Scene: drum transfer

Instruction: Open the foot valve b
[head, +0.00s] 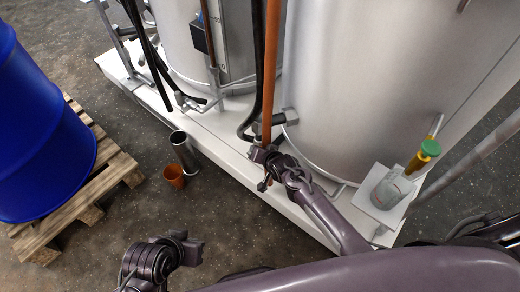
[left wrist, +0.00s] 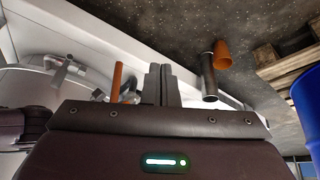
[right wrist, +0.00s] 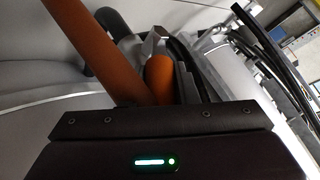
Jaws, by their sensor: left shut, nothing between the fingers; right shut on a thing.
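My right gripper (head: 266,162) is at the foot of a tall orange pipe (head: 271,70), low in front of the right steel tank. In the right wrist view it is shut on a short, round-ended orange bar (right wrist: 159,76), beside the pipe (right wrist: 95,50). The bar looks like a valve handle; the valve body behind it is mostly hidden, and I cannot read a label. A metal fitting (head: 289,117) sticks out of the tank just above. My left gripper (head: 194,248) is shut and empty over the floor; its closed fingers (left wrist: 160,85) show in the left wrist view.
A steel cylinder (head: 184,153) and an orange cup (head: 174,176) stand on the floor by the white plinth (head: 222,152). A blue drum (head: 40,130) sits on a wooden pallet (head: 115,170) at left. A glass jar (head: 388,193) and a green-capped yellow vessel (head: 422,158) are at right.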

